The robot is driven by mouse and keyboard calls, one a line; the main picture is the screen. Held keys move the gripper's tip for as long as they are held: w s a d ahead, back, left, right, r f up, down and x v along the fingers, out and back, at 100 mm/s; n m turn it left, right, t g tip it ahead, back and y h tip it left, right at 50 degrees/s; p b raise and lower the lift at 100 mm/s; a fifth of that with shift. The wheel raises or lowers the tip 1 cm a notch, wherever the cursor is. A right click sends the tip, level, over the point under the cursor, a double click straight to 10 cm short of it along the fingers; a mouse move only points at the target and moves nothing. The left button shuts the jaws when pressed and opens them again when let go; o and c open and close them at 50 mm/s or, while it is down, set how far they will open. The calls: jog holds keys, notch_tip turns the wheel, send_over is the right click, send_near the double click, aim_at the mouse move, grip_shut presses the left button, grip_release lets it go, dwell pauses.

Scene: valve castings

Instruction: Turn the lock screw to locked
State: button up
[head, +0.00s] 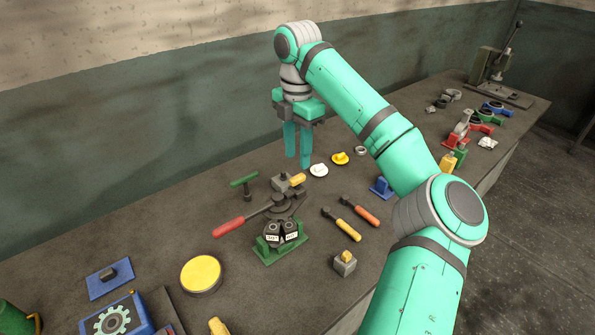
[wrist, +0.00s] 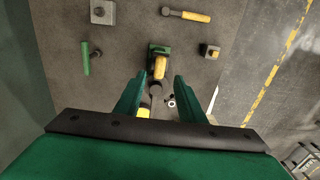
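My gripper (head: 297,160) hangs fingers down above the bench, behind the green-based fixture (head: 272,240) with the long red handle (head: 229,227). Its fingers stand apart with nothing between them; the wrist view also shows the gripper (wrist: 160,76) open. A grey block with a yellow bar (head: 297,180) sits at the back of the fixture, just below my fingertips in the head view. In the wrist view a green block carrying a yellow handle (wrist: 160,67) lies just beyond the fingertips. I cannot tell for sure which part is the lock screw, nor its locked mark.
A green T-handle (head: 244,183) lies left of the gripper. White and yellow discs (head: 318,170) lie to its right. Two hammer-like tools (head: 341,224) and a grey block with a yellow knob (head: 344,263) lie in front. A round yellow-topped tin (head: 201,274) stands at front left.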

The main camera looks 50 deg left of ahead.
aim_at(298, 176)
jog(key=shift+f, duration=3.2)
jog(key=shift+c, duration=0.6)
grip_shut()
